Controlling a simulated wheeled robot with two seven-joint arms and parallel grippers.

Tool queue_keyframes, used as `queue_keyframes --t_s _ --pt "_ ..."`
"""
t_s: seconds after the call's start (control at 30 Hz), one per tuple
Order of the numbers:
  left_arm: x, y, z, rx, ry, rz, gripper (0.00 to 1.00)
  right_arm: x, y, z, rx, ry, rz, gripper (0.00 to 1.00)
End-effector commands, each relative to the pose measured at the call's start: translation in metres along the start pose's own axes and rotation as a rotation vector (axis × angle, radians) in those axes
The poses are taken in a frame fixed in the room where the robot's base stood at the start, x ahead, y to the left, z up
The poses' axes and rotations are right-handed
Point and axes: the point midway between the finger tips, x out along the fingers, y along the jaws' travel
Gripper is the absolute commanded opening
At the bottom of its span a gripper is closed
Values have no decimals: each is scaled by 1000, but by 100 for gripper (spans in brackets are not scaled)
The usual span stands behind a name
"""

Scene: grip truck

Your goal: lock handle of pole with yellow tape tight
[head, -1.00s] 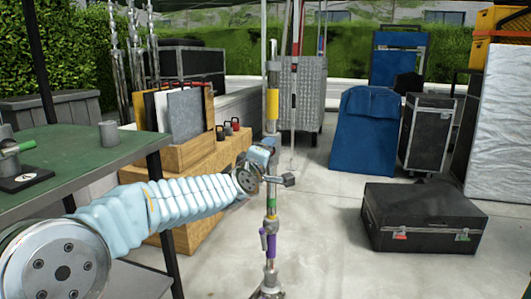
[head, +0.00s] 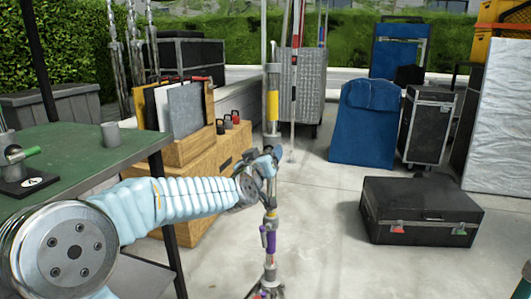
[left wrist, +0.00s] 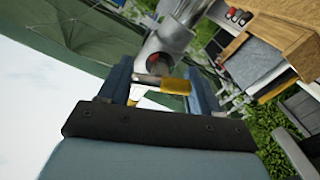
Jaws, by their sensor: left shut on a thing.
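A grey metal pole stands upright in the middle of the head view, with a band of yellow tape (head: 272,104) on its upper part. My left gripper (head: 270,163) is at the pole's joint below the tape and hides most of that joint. In the left wrist view, its two blue-grey fingers (left wrist: 160,88) are shut on a small handle (left wrist: 175,87) with a yellow end. A silver clamp (left wrist: 167,45) with a reddish spot shows just beyond the handle. How tight the handle is cannot be seen. My right gripper is not in view.
Lower on the pole is a purple handle (head: 268,240). A green table (head: 80,160) stands at the left, with wooden boxes (head: 195,150) behind my arm. A black case (head: 420,210) lies on the floor at the right. The floor between pole and case is clear.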

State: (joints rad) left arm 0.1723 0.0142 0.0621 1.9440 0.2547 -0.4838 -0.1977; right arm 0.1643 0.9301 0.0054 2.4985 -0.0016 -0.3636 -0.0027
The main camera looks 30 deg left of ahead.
Motion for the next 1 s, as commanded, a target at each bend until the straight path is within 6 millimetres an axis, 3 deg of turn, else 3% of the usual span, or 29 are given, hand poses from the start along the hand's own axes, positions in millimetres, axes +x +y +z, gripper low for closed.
queue_keyframes --t_s 0.4,0.93,0.97,1.0 --pt "0 0 -1 184 2 0 33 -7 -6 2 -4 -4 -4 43" --pt "0 0 -1 207 2 0 33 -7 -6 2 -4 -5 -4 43" --pt "0 0 -1 206 2 0 65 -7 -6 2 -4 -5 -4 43" --pt "0 0 -1 206 2 0 71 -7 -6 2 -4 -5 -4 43"
